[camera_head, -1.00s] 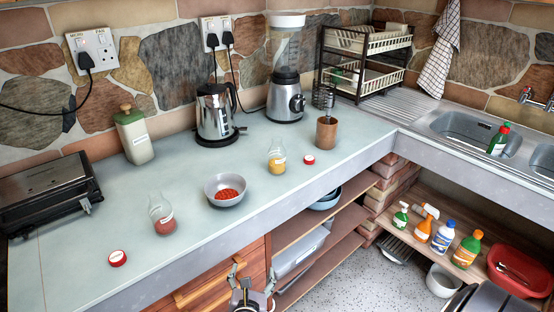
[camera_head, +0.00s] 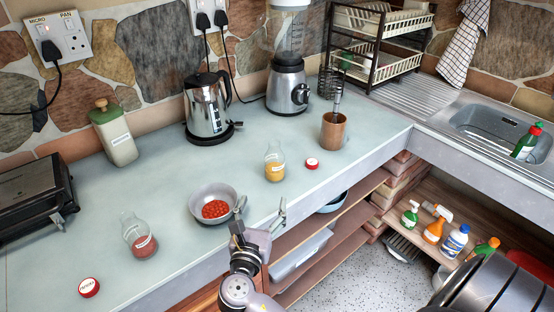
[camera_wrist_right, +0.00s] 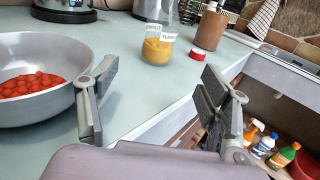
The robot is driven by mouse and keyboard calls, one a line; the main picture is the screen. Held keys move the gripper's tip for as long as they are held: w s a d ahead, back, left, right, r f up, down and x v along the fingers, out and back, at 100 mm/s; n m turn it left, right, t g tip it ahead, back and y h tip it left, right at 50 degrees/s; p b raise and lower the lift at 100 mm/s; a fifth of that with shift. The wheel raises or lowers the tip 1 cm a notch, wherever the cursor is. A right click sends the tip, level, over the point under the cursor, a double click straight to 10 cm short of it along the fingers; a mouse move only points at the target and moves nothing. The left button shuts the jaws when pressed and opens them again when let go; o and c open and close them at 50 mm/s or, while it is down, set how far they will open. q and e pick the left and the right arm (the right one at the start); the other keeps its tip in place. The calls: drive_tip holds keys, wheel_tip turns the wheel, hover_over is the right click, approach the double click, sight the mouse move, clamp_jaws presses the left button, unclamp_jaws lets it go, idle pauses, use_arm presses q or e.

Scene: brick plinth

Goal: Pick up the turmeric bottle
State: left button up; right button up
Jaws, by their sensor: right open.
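The turmeric bottle (camera_head: 275,165) is a small clear jar with yellow powder and a white label. It stands upright and uncapped on the counter, right of the grey bowl. It also shows in the right wrist view (camera_wrist_right: 157,48), beyond the fingers and between them. My right gripper (camera_head: 262,212) is open and empty at the counter's front edge, nearer the front than the bottle and not touching it. In the wrist view its fingers (camera_wrist_right: 150,105) are spread wide. My left gripper is not in view.
The grey bowl (camera_head: 232,190) with red pieces is close left of my right gripper. A red lid (camera_head: 312,163) lies right of the bottle, with a wooden pot (camera_head: 334,138) behind it. A paprika-coloured jar (camera_head: 139,238) stands left. The kettle (camera_head: 208,108) and blender (camera_head: 287,85) stand behind.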

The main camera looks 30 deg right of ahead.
drive_tip(key=p, duration=0.1)
approach(273, 170)
drive_tip(key=x, duration=0.3)
drive_tip(key=shift+w+d+r, duration=0.1)
drive_tip(key=shift+w, duration=0.05)
drive_tip(key=x, duration=0.3)
drive_tip(key=shift+w+d+f, duration=0.25)
drive_tip(key=shift+w+d, duration=0.2)
drive_tip(key=shift+w+d+p, duration=0.2)
drive_tip(key=shift+p, duration=0.1)
drive_tip(key=x, duration=0.5)
drive_tip(key=shift+w, duration=0.1)
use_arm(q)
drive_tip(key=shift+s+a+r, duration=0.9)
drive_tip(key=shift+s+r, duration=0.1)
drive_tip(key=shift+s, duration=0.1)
use_arm(e)
drive_tip(key=shift+c, duration=0.2)
drive_tip(key=c, duration=1.2)
drive_tip(key=shift+c, duration=0.6)
